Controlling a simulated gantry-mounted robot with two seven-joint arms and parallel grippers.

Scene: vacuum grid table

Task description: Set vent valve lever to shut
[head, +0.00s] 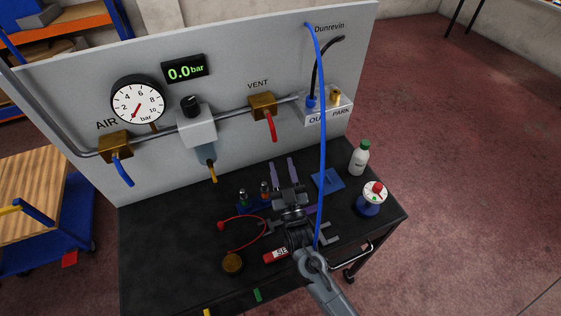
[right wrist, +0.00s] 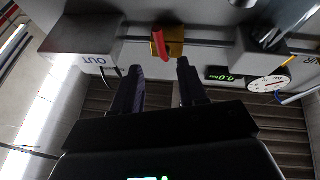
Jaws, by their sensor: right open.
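The vent valve (head: 262,106) is a brass block on the pipe under the VENT label, and it also shows in the right wrist view (right wrist: 174,34). Its red lever (head: 271,126) hangs down from it, slightly tilted to the right. My right gripper (head: 282,164) is open and empty below the lever, above the black table. In the right wrist view the red lever (right wrist: 161,45) lies ahead of the gap between the two dark fingers (right wrist: 160,68), with no contact visible. My left gripper is not in view.
The panel also holds the air valve (head: 115,146) with a blue lever, a dial gauge (head: 138,102), a regulator (head: 196,126) and a display (head: 185,68) reading 0.0 bar. A blue hose (head: 322,120) hangs in front of the panel, beside my right arm. A white bottle (head: 360,158) stands at the table's right.

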